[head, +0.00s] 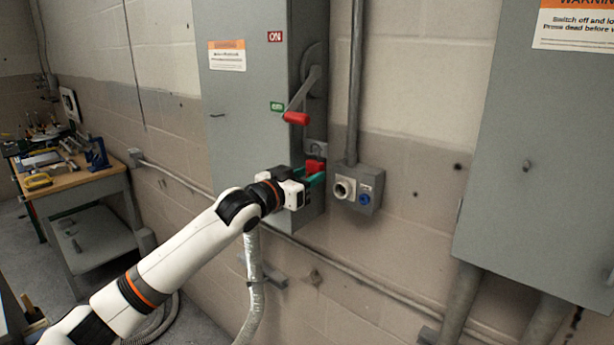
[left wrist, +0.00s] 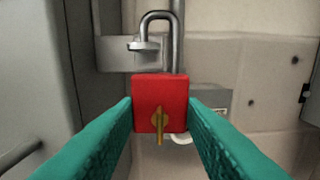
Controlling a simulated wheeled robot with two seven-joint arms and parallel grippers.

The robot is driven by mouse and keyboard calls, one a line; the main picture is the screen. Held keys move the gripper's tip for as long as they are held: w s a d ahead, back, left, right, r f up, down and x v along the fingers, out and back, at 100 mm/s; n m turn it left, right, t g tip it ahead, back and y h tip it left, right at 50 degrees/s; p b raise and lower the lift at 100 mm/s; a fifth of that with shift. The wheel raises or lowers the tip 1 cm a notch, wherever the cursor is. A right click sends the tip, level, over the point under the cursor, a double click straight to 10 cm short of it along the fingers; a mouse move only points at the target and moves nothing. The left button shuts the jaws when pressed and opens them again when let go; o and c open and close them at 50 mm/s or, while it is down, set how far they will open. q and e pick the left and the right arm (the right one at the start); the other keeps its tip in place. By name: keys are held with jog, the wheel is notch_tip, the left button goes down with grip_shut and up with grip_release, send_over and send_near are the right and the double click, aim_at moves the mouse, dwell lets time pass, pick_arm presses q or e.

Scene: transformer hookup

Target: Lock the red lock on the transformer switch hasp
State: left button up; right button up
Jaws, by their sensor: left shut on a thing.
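The red lock (left wrist: 160,90) is upright between the green fingers of my left gripper (left wrist: 160,115) in the left wrist view. A brass key (left wrist: 158,122) sits in its face. Its grey shackle (left wrist: 160,18) stands up, with one end at the hasp (left wrist: 120,53); I cannot tell whether the shackle is closed. In the head view, my left gripper (head: 317,179) holds the red lock (head: 314,166) just below the lever of the transformer switch (head: 300,95). The lever's red handle (head: 296,118) points down, near the green label. My right gripper is not in view.
A grey outlet box (head: 357,188) with a white and a blue socket is on the wall right of my left gripper. A large grey cabinet (head: 535,150) stands at right. A cluttered workbench (head: 80,180) is at far left.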

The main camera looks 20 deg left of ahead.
pick_arm(q)
jog(key=shift+f, duration=0.55)
jog(key=o, duration=1.2)
jog(key=shift+c, duration=0.2)
jog(key=shift+s, duration=0.1)
jog(key=shift+b+v, duration=0.35)
jog(key=shift+v, duration=2.1)
